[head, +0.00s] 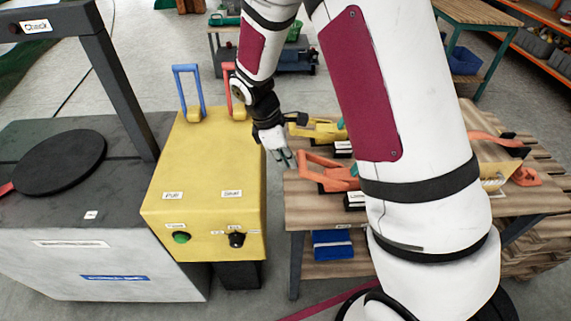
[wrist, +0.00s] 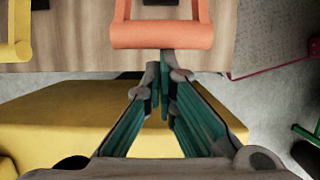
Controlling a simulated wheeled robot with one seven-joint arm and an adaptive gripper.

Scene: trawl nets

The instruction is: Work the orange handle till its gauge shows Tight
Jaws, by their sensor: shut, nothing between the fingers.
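An orange U-shaped handle (head: 318,168) lies low over the wooden table in the head view. A small label (head: 355,200) beside it seems to start with "Loos"; its full text is too small to read for certain. In the wrist view the orange handle's crossbar (wrist: 162,36) lies just ahead of the fingertips. My gripper (head: 287,158) is shut and empty, at the table's left edge, left of the handle. In the wrist view my gripper's fingertips (wrist: 165,72) nearly meet, apart from the bar. My arm hides part of the table and whatever lies behind it.
A yellow box (head: 205,175) with a blue lever (head: 187,88), a red-orange lever (head: 233,88), a green button (head: 181,237) and a black knob (head: 236,240) stands left of the table. A yellow handle (head: 315,130) lies behind the orange one. Another orange handle (head: 524,177) is at right.

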